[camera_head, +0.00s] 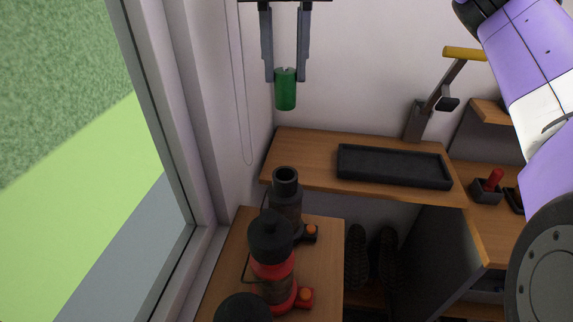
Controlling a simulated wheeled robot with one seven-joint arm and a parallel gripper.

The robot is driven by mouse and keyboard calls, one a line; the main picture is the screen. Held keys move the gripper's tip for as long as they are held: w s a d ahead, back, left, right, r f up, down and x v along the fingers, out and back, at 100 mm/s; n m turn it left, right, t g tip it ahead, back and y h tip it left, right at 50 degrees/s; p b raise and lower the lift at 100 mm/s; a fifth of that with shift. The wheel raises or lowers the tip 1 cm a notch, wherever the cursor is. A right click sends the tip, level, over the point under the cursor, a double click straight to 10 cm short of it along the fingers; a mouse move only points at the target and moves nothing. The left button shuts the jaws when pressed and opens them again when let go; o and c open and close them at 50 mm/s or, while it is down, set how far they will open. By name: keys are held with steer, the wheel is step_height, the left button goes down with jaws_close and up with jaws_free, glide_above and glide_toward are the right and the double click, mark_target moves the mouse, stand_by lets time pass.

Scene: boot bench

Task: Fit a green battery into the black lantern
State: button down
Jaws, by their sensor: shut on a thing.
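My gripper (286,76) is at the top of the view, pointing down, with its fingers shut on the top of a green battery (286,95). The battery hangs upright in the air, clear of the bench. Below it in the picture stands the black lantern (285,205), upright on the lower wooden bench top, with an open round socket at its top and an orange knob at its right side. The red lantern in front hides part of its lower body. Battery and lantern are apart.
A red lantern (273,258) with a black cap stands in front, and another dark round top (242,309) shows at the bottom edge. A black tray (393,166) lies on the raised wooden shelf. A yellow-handled lever (447,90) stands behind it. A window is left.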

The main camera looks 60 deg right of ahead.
mark_target(285, 99)
step_height(285, 99, down, 18)
steer(key=shift+a+r, duration=0.1)
stand_by(0.4)
steer(key=c, duration=1.1)
jaws_free()
step_height(285, 99, up, 12)
steer(key=shift+r, duration=0.1)
